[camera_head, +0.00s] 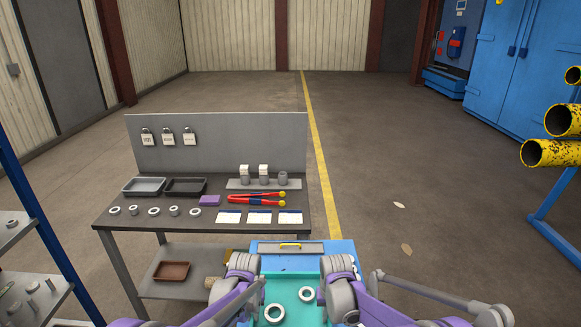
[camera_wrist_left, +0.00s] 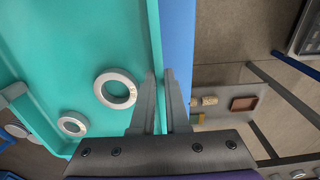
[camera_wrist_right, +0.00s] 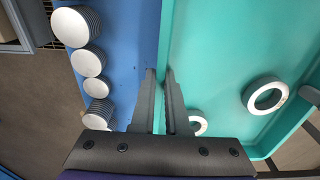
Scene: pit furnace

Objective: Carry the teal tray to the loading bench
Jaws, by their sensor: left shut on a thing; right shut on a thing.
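The teal tray (camera_head: 290,284) is at the bottom centre of the head view, in front of me, with two metal rings lying in it: a larger ring (camera_head: 275,313) and a smaller ring (camera_head: 306,294). My left gripper (camera_wrist_left: 163,95) is shut on one side wall of the tray (camera_wrist_left: 151,40). My right gripper (camera_wrist_right: 159,95) is shut on the opposite wall (camera_wrist_right: 166,40). In the head view my wrists hide the fingertips. A grey bench with a backboard (camera_head: 215,141), which looks like the loading bench, stands ahead and to the left.
The bench holds two shallow trays, several rings, red tongs (camera_head: 255,199) and cards (camera_head: 259,217). A rack (camera_head: 45,240) stands left; yellow pipes (camera_head: 552,152) jut in right. Floor right of the bench is mostly clear.

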